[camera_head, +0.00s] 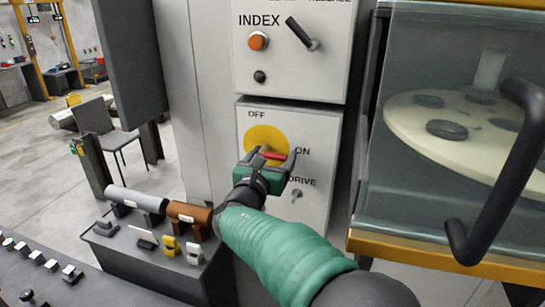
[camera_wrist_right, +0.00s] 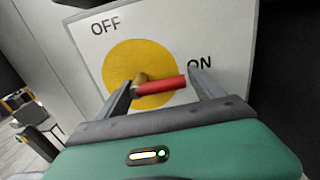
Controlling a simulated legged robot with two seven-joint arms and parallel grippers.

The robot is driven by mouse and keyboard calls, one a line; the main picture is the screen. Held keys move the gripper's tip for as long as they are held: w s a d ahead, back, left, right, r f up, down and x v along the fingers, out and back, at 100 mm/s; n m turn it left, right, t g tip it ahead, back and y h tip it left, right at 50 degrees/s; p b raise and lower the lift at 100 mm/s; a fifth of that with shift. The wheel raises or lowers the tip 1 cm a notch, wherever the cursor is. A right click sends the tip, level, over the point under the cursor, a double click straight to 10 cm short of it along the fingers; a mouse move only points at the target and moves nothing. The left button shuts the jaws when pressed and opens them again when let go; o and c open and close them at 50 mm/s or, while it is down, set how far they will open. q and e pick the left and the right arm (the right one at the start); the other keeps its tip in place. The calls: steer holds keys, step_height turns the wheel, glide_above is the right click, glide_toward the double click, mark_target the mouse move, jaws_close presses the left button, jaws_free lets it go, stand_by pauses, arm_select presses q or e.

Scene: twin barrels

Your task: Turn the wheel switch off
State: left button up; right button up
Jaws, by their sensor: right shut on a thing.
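The wheel switch is a yellow disc (camera_head: 262,137) with a red handle (camera_head: 273,155) on a white panel, between the labels OFF and ON. In the right wrist view the yellow disc (camera_wrist_right: 137,60) fills the middle, and its red handle (camera_wrist_right: 160,88) points right, toward ON. My right gripper (camera_head: 267,157) is at the switch, its two fingers on either side of the red handle and shut on it. The fingers (camera_wrist_right: 163,84) also show in the right wrist view. They partly cover the lower disc. My left gripper is not in view.
Above is an INDEX panel with an orange button (camera_head: 258,41) and a black lever (camera_head: 302,34). A small DRIVE key switch (camera_head: 297,194) sits below. A glass cabinet (camera_head: 440,60) with a black handle (camera_head: 500,165) stands right. A control console (camera_head: 150,240) is at lower left.

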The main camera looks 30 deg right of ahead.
steer(key=c, duration=0.6)
